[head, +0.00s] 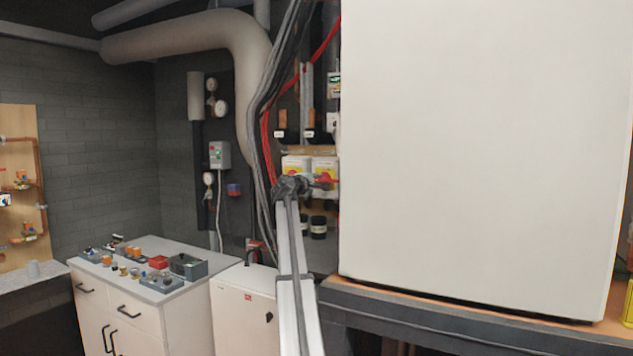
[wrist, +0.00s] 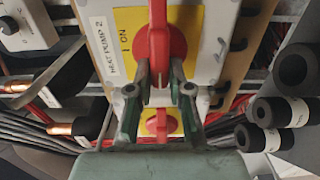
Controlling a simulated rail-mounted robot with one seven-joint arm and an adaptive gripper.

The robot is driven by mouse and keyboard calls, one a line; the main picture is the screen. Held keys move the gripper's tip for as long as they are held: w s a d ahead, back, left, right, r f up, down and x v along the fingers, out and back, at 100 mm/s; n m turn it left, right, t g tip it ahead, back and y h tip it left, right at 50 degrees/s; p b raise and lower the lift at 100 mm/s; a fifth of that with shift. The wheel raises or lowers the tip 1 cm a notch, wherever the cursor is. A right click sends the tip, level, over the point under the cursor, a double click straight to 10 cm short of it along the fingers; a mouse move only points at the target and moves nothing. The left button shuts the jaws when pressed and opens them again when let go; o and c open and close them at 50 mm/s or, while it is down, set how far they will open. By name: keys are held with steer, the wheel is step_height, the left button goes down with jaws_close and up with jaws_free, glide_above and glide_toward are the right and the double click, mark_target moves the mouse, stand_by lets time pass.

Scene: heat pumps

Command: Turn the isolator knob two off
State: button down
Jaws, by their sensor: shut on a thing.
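Two white isolator boxes with yellow plates stand side by side on the back wall, the left box (head: 296,162) and the right box (head: 325,165). In the wrist view a label (wrist: 123,45) reads "HEAT PUMP 2" and "1 ON" beside a red isolator knob (wrist: 159,45). Its handle runs up and down in that view. My gripper (wrist: 159,90) is shut on this knob, with one finger on each side of the handle.
A second red knob (wrist: 160,123) shows between my fingers. Black pipe ends (wrist: 275,112) lie to the right in the wrist view. Grey cables (head: 268,110) hang left of the boxes. A large white cabinet (head: 480,150) stands close on their right.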

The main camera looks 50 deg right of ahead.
steer(key=c, duration=1.1)
jaws_free()
steer(key=a, duration=0.4)
steer(key=s+a, duration=0.1)
steer(key=a, duration=0.3)
steer(key=s+a, duration=0.1)
steer(key=a, duration=0.2)
steer(key=shift+s+a, duration=0.15)
steer(key=shift+a, duration=0.25)
